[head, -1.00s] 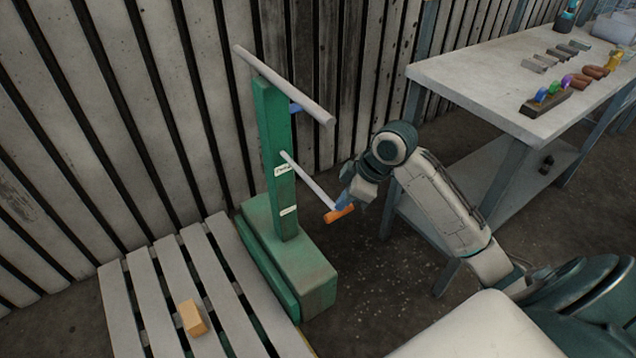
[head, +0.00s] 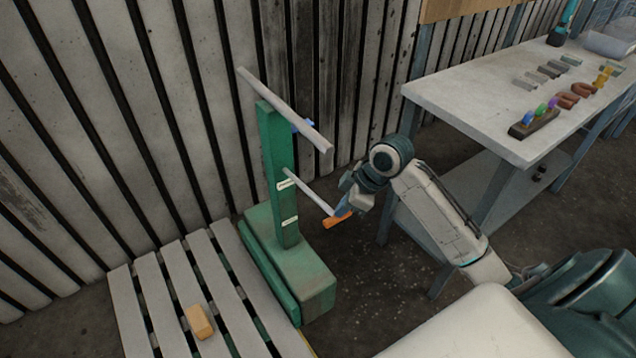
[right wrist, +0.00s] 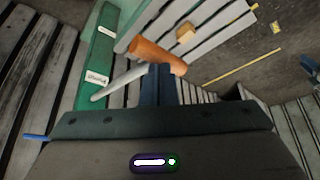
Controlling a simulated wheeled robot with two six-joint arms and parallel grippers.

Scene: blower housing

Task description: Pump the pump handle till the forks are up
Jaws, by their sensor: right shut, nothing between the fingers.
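The green pump stacker stands by the wall, with an upright mast (head: 279,160) on a green base (head: 300,275). Its pump handle is a thin grey rod (head: 308,190) slanting down to the right, with an orange grip (head: 335,220) at its end. My right gripper (head: 341,212) is at this grip, shut with nothing between its fingers. In the right wrist view, the dark fingers (right wrist: 163,82) overlap the orange grip (right wrist: 155,55); I cannot tell whether they touch. The forks are mostly hidden under the slatted pallet (head: 178,275). My left gripper is out of view.
A tan block (head: 199,322) lies on the pallet. A grey crossbar (head: 285,108) tops the mast. A workbench (head: 455,95) with several small parts stands at the right. Bare floor lies between stacker and bench.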

